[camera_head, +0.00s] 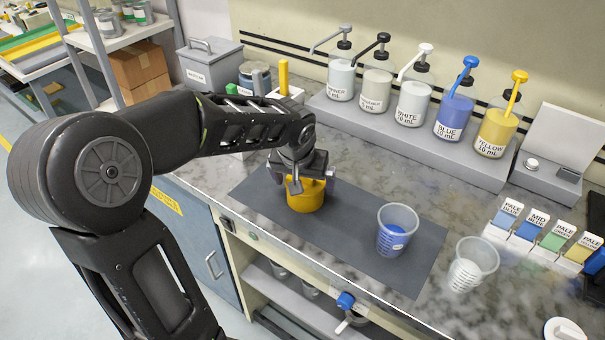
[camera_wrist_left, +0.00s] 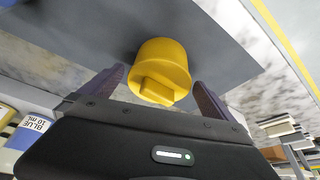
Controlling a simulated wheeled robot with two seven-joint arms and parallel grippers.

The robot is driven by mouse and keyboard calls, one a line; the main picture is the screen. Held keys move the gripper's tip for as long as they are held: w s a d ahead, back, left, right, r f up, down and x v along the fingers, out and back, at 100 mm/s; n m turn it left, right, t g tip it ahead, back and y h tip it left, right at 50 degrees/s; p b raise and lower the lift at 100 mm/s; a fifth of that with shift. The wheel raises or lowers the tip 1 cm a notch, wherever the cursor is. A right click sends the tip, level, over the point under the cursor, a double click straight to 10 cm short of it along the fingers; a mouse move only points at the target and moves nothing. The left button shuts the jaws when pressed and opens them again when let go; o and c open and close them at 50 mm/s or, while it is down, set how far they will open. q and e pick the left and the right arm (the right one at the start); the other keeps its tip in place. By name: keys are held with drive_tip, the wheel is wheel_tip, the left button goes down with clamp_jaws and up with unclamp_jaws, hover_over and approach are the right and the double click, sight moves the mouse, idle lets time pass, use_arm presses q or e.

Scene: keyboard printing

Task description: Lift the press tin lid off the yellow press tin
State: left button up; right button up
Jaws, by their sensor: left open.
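The yellow press tin (camera_head: 306,198) stands on the dark mat on the counter. It also shows in the left wrist view (camera_wrist_left: 165,55), with its yellow lid (camera_wrist_left: 158,88) and a raised block-like grip on top, facing the camera. I cannot see a gap between lid and tin. My left gripper (camera_head: 309,185) is over the tin from above. In the left wrist view its fingers (camera_wrist_left: 162,90) are open, one on each side of the lid's grip, apart from it. My right gripper is not in view.
On the dark mat (camera_head: 400,275) a clear cup (camera_head: 398,232) holds blue liquid, right of the tin. Another clear cup (camera_head: 473,265) stands further right. Pump bottles, including a yellow one (camera_head: 497,133), line a grey riser (camera_head: 420,140) behind. Colour cards (camera_head: 530,225) stand at the right.

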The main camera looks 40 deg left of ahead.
sight(305, 183)
use_arm(q)
drive_tip(key=shift+x, duration=1.8)
drive_tip(key=c, duration=1.3)
drive_tip(key=o, duration=1.3)
drive_tip(key=shift+r, duration=0.15)
drive_tip(key=v, duration=0.7)
drive_tip(key=shift+s+r, duration=0.2)
drive_tip(key=shift+r, duration=0.05)
